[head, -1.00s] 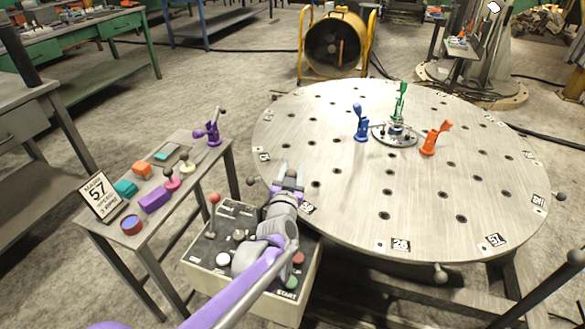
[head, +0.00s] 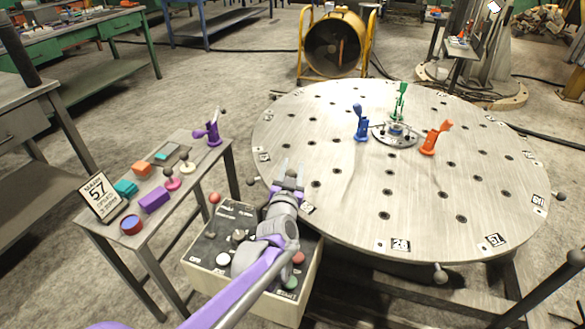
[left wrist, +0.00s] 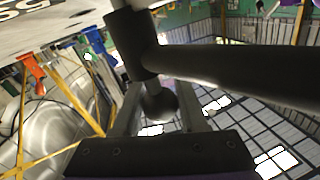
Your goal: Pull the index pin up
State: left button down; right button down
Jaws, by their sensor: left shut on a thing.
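My left gripper (head: 286,168) is at the near left rim of the round table (head: 340,215). The left wrist view shows the index pin (left wrist: 130,45) as a dark cylinder with a short stem and a round knob (left wrist: 159,104). The gripper's two fingers (left wrist: 158,115) stand on either side of the knob, and the gripper is shut on it. In the head view the pin is hidden behind the gripper and wrist. My right gripper is not in view.
A control box (head: 225,268) with buttons and a red ball knob (head: 214,198) stands below my left arm. A side table (head: 182,216) with small coloured parts is to the left. Blue (head: 361,125), green (head: 400,103) and orange (head: 432,138) clamps stand on the round table.

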pick_arm(q)
notch_tip(320, 180, up, 4)
jog(key=shift+w+f+p, duration=0.1)
jog(key=shift+f+p, duration=0.15)
jog(key=shift+p, duration=1)
jog(key=shift+c, duration=2.3)
grip_release()
jog(key=s+a+p, duration=0.1)
jog(key=s, duration=1)
jog(key=shift+a, duration=0.15)
